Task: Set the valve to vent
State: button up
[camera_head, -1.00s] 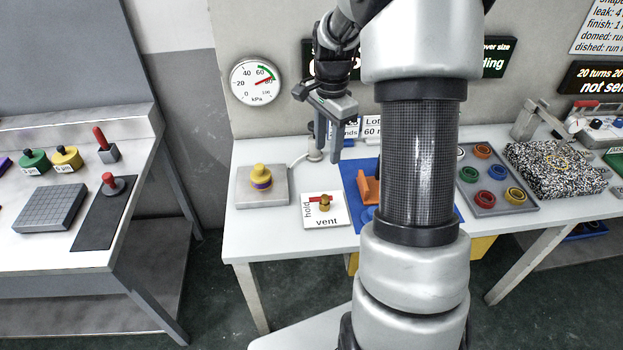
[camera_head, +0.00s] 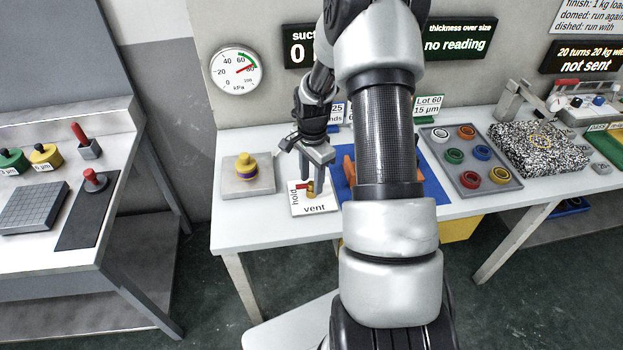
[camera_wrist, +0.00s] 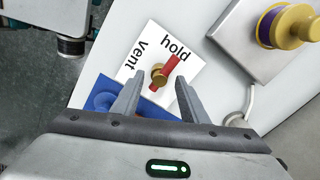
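The valve is a brass body with a red handle (camera_head: 303,186) on a white plate (camera_head: 322,208) marked "hold" and "vent". In the wrist view the red handle (camera_wrist: 171,68) points at the word "hold". My gripper (camera_head: 312,182) is just above the valve, its fingers pointing down. In the wrist view my gripper (camera_wrist: 159,80) is open, with the valve's brass knob (camera_wrist: 158,74) showing between the fingertips. Nothing is held. Whether a finger touches the handle, I cannot tell.
A grey block with a yellow and purple piece (camera_head: 246,167) stands left of the valve plate. A blue mat (camera_head: 428,185) with an orange part (camera_head: 349,168) lies to the right. A pressure gauge (camera_head: 236,71) hangs on the wall behind. A tray of rings (camera_head: 471,178) is further right.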

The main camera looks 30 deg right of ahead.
jog(key=shift+f, duration=0.1)
grip_shut()
jog(key=shift+n, duration=0.3)
jog(key=n+b, duration=0.1)
jog(key=n, duration=0.2)
jog(key=shift+n, duration=0.3)
jog(key=n, duration=0.4)
jog(key=shift+n, duration=0.3)
jog(key=n, duration=0.4)
jog(key=shift+b, duration=0.3)
jog(key=n, duration=0.5)
jog(key=c, duration=1)
grip_release()
